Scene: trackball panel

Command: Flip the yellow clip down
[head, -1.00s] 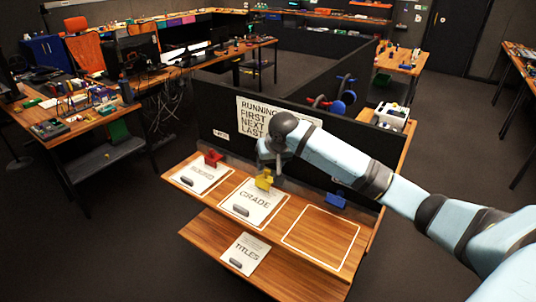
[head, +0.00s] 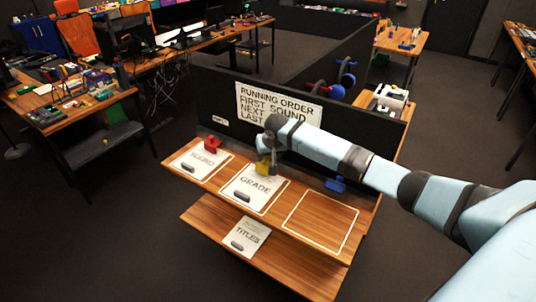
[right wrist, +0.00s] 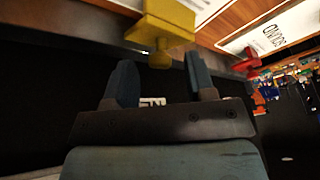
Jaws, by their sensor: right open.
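The yellow clip (head: 262,169) stands at the back edge of the GRADE card (head: 252,189) on the upper wooden shelf. In the right wrist view the yellow clip (right wrist: 160,28) shows large, with a rounded knob toward my gripper. My right gripper (head: 271,166) points down right behind the clip and partly overlaps it in the head view. Its two fingers (right wrist: 162,80) are spread apart with nothing between them, and the clip lies just beyond the tips. I cannot tell whether they touch. My left gripper is in neither view.
A red clip (head: 212,145) is on the left card and a blue clip (head: 335,184) is behind an empty white outline (head: 318,222). A TITLES card (head: 246,236) lies on the lower shelf. A black partition (head: 215,100) with a running-order sign (head: 278,103) rises behind.

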